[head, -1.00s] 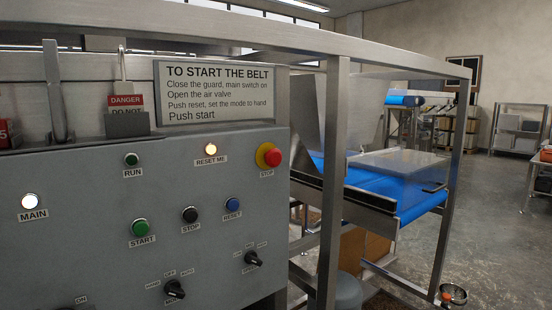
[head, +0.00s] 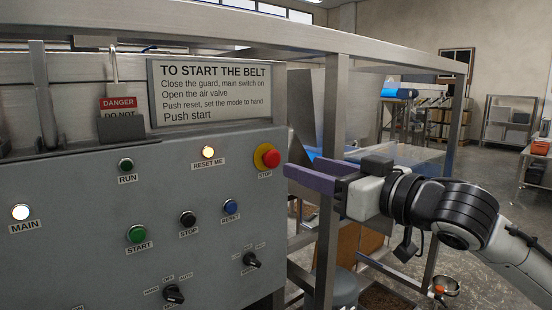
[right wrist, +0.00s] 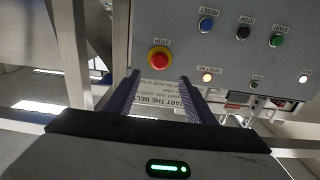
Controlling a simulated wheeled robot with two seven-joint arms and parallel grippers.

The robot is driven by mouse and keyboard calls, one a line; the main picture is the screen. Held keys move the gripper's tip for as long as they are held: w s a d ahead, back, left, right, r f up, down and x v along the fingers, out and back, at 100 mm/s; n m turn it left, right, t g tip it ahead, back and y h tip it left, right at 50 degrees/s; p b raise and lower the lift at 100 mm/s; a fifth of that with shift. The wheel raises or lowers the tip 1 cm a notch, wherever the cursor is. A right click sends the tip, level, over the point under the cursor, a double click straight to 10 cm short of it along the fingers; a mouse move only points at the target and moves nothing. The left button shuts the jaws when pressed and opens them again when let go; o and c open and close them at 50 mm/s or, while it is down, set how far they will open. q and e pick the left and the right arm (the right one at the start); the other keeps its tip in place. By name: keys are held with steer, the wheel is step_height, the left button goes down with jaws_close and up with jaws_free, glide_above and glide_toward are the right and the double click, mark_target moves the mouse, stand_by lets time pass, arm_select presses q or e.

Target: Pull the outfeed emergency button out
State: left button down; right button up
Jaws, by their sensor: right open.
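A red mushroom button on a yellow collar (head: 266,157), labelled STOP, sits at the upper right of the grey control panel. It also shows in the right wrist view (right wrist: 159,58), just beyond the fingertips and between their lines. My right gripper (head: 298,168) has purple fingers, is open and empty, and stands just right of the button, apart from it. In the right wrist view the gripper (right wrist: 159,77) frames the button's near side. A small orange-red thing (head: 439,289) shows low by the far frame leg; I cannot tell what it is. My left gripper is out of view.
The panel (head: 70,250) carries a lit RESET ME lamp (head: 208,152), a lit MAIN lamp (head: 21,212), push buttons and selector knobs. A steel frame post (head: 328,240) stands right of the panel, close to my right arm. A metal bowl (head: 452,283) is low at right.

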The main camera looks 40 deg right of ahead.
mark_target(275, 158)
steer(key=w+p, duration=0.1)
steer(key=w, duration=0.3)
steer(key=w+p, duration=0.2)
steer(key=w, duration=0.1)
steer(key=shift+w+a+r, duration=0.15)
steer(key=shift+w+a, duration=0.05)
steer(key=shift+w, duration=0.15)
steer(key=shift+w+a+f+p, duration=0.1)
steer(key=shift+w+f+p, duration=0.15)
steer(key=shift+w+p, duration=0.6)
steer(key=shift+w, duration=0.2)
